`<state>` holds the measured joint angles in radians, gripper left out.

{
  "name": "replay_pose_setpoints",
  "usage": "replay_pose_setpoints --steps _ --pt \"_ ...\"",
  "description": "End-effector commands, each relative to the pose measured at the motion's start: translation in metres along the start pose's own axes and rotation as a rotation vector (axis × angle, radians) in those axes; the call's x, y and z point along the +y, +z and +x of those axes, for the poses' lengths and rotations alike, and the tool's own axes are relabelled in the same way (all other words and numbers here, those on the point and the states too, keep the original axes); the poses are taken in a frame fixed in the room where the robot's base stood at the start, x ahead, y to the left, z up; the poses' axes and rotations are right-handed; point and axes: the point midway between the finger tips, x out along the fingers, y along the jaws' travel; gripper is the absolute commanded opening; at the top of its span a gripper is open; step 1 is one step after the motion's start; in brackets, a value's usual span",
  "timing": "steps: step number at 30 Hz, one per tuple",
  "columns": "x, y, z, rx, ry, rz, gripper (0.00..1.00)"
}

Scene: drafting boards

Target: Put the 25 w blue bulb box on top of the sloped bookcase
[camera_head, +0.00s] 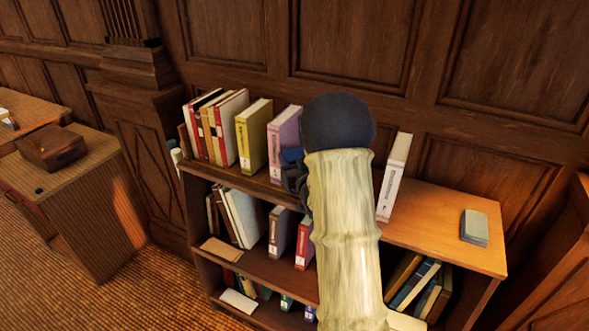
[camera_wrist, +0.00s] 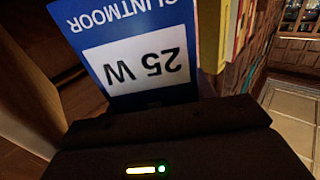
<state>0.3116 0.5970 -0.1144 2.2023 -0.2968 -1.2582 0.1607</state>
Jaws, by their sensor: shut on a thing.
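The blue box (camera_wrist: 135,50) fills much of the wrist view, with a white label reading "25 W" upside down. My gripper (camera_wrist: 165,125) is shut on it. In the head view my pale arm hides most of my gripper (camera_head: 296,180), a dark shape in front of the books at the bookcase's upper level; I cannot make out the box clearly there. The bookcase (camera_head: 445,220) stands against the panelled wall, with a bare wooden top on its right part. My arm covers its middle.
Several upright books (camera_head: 252,135) line the upper left, and a white book (camera_head: 394,177) leans right of my arm. A small grey item (camera_head: 474,227) lies on the right top. Lower shelves hold more books. A desk (camera_head: 90,180) with a brown box (camera_head: 51,147) stands at left.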

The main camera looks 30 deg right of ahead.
Motion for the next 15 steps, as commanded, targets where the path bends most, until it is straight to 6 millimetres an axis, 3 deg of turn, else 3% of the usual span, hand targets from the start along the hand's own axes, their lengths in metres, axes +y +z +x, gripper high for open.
replay_pose_setpoints --steps 6,15 --pt "0.0 0.004 0.0 -0.002 0.0 0.0 0.28" --pt "0.0 0.039 0.0 -0.002 0.0 0.0 0.28"
